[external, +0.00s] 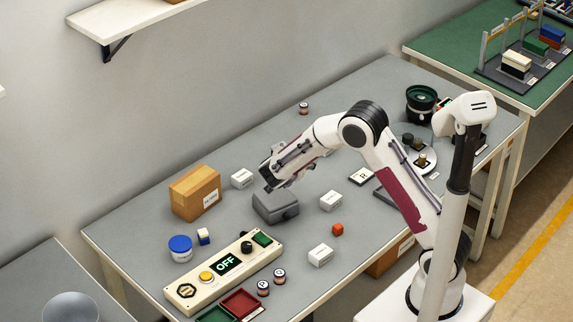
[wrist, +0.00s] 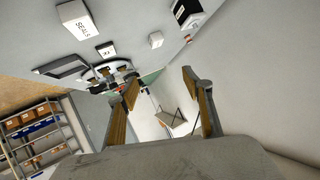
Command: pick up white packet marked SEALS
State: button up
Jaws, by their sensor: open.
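A white packet marked SEALS (wrist: 77,20) lies at the top left of the wrist view, outside the space between the fingers. In the external view, three similar white packets lie on the table: one left of my gripper (external: 242,178), one to its right (external: 331,201) and one nearer the front (external: 320,256). Their print is too small there to tell which is marked SEALS. My gripper (external: 268,178) is raised above the table near a grey box. In the wrist view its two fingers (wrist: 160,78) stand apart with nothing between them.
The grey box (external: 275,207) stands below my gripper. A cardboard box (external: 195,192) and blue-lidded tub (external: 180,248) are to the left. The table's back left is fairly clear.

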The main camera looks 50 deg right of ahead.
jog(key=s+f+m+g+h, duration=0.1)
jog(key=s+f+g+h, duration=0.1)
jog(key=s+f+g, duration=0.3)
jog(key=shift+s+d+f+m, duration=0.45)
jog(key=shift+s+f, duration=0.35)
jog(key=shift+s, duration=0.4)
jog(key=shift+f, duration=0.15)
send_near(331, 197)
jog(key=shift+x, duration=2)
jog(key=shift+f, duration=0.15)
jog(key=shift+x, duration=2.45)
jog(key=c, duration=1.2)
